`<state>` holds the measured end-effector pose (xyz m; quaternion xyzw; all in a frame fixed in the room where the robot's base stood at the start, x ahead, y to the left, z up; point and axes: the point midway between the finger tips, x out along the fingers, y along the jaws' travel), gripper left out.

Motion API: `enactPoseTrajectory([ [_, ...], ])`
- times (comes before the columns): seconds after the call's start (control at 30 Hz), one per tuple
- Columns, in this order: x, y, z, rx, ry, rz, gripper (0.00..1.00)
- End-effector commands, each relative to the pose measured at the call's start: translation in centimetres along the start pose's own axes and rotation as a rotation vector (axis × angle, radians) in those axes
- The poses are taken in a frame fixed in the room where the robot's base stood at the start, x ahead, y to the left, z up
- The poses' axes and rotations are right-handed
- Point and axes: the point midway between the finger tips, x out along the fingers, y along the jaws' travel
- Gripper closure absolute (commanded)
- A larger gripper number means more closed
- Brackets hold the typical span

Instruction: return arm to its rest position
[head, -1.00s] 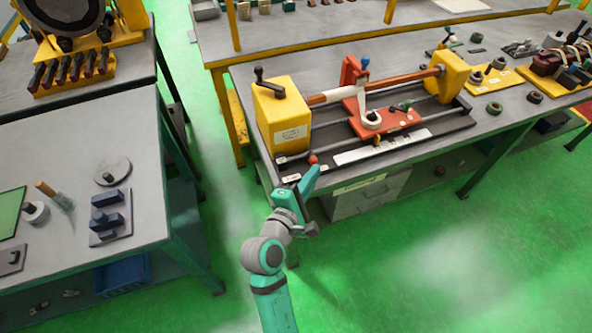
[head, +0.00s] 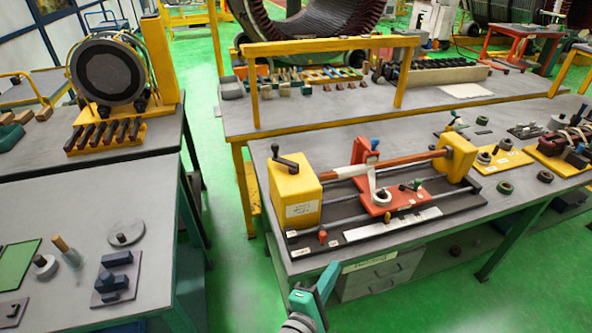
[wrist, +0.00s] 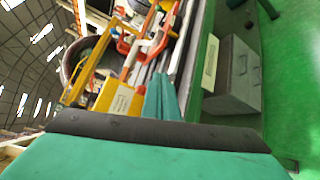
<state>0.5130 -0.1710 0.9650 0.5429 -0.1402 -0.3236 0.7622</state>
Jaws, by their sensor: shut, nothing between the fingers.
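My gripper (head: 316,292) is at the bottom of the head view, in front of the near edge of the workbench (head: 275,235). Its teal fingers lie together with nothing between them. They also show together in the wrist view (wrist: 161,97). The gripper is apart from the winding machine (head: 298,195), which has yellow end blocks, a red carriage and a long bar. The rest of my arm is mostly below the head view's edge.
A second grey bench (head: 75,215) stands at the left with blue blocks (head: 115,275) and a grey disc (head: 125,233). A drawer unit (head: 378,272) sits under the winding bench. Green floor is open at the lower right and between the benches.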

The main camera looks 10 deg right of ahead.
Motion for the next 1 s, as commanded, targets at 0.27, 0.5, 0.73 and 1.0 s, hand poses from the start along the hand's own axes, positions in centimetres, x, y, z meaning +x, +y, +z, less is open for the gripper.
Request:
enactPoseTrajectory([
  [0.27,-1.6,-2.4,-1.8,0.075,0.088,0.001,1.0],
  [0.5,-7.0,-7.6,-5.2,0.34,0.308,-0.035,1.0],
  [0.73,-13.6,-11.8,-6.6,0.656,0.483,-0.134,1.0],
  [1.0,-21.6,-14.6,-5.7,1.074,0.607,-0.3,1.0],
])
